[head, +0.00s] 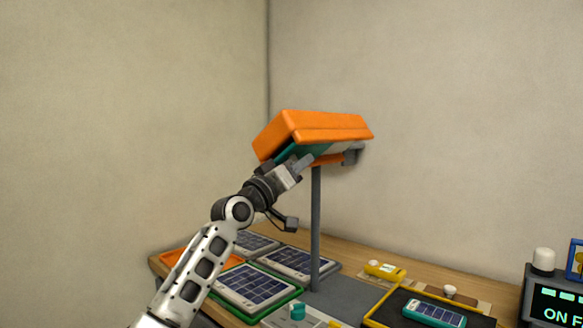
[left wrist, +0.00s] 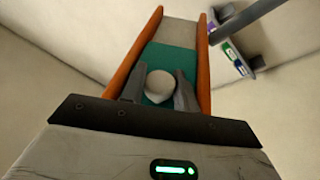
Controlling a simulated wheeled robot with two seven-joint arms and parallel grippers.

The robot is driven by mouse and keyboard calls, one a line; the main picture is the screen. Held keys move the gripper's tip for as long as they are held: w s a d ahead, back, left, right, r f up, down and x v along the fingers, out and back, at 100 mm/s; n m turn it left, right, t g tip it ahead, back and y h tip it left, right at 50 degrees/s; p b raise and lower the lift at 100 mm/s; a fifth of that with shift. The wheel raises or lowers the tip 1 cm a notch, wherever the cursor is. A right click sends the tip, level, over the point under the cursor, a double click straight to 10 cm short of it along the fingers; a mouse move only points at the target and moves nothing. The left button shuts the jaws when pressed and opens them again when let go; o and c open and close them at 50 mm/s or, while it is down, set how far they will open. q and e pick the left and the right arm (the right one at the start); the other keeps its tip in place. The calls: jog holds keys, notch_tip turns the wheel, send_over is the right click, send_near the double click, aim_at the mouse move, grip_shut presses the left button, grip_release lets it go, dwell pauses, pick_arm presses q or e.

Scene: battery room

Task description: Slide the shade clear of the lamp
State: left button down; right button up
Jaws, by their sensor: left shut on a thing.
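The lamp has an orange box-like head (head: 325,128) on a grey post (head: 316,225). The green shade (head: 287,152) shows under the head's left part. In the left wrist view the green shade (left wrist: 168,59) lies between two orange side rails, and a pale strip (left wrist: 180,32) of the underside shows beyond it. My left gripper (head: 301,163) is under the lamp head, its fingers shut around a round pale knob (left wrist: 160,84) on the shade. The knob is hidden in the head view. My right gripper is not in view.
Below, a wooden bench holds solar panels (head: 255,284), a green tray, an orange tray (head: 172,257), a yellow device (head: 384,270) and a dark tray with a teal panel (head: 434,313). A display box (head: 556,298) stands at right. Walls stand behind.

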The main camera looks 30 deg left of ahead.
pick_arm(q)
jog(key=shift+f, duration=0.1)
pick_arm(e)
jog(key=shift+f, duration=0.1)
pick_arm(q)
jog(key=c, duration=1.4)
grip_release()
jog(key=o, duration=0.3)
jog(key=shift+s, duration=0.3)
jog(key=b+v, duration=0.4)
jog(key=v, duration=1.2)
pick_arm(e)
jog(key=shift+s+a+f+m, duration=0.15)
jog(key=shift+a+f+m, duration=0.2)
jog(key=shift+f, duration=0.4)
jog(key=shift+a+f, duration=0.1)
